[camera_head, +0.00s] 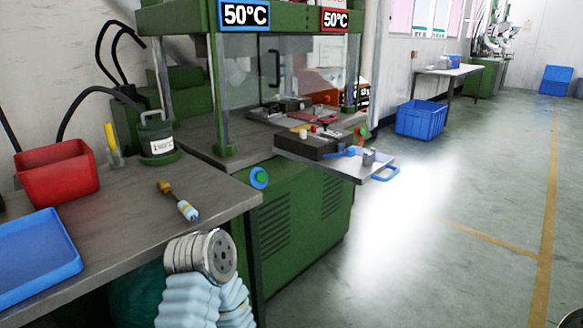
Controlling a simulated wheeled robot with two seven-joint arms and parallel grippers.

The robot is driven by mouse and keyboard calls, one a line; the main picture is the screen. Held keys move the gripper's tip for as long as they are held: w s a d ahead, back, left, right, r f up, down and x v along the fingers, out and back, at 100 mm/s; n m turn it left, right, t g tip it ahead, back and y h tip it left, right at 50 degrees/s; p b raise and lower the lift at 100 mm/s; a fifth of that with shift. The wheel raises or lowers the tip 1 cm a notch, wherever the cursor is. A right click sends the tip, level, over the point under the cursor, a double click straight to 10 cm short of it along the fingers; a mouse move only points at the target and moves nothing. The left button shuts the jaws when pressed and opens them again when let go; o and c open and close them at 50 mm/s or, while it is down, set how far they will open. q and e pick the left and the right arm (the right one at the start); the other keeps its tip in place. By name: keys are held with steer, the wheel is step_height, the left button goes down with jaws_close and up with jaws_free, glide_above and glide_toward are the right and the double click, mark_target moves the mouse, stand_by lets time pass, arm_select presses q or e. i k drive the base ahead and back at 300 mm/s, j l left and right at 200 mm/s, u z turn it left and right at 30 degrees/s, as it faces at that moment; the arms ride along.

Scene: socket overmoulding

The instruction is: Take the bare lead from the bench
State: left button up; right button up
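The grey bench (120,224) runs along the left. Near its front edge lies a small slim item (178,201), orange-brown at one end, dark in the middle and pale blue and white at the other. It is too small to tell whether it is the bare lead, and I see no other clear lead lying on the bench. My arm, with a grey metal joint and pale blue sleeve, rises at the bottom just in front of the bench, below this item. No gripper fingers show in view.
On the bench stand a red bin (57,174), a blue tray (38,256) and a green-and-white canister (157,138). A green press (300,225) with a pulled-out plate (345,168) adjoins it.

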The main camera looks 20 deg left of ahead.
mark_target(187, 210)
steer(key=u, duration=1.45)
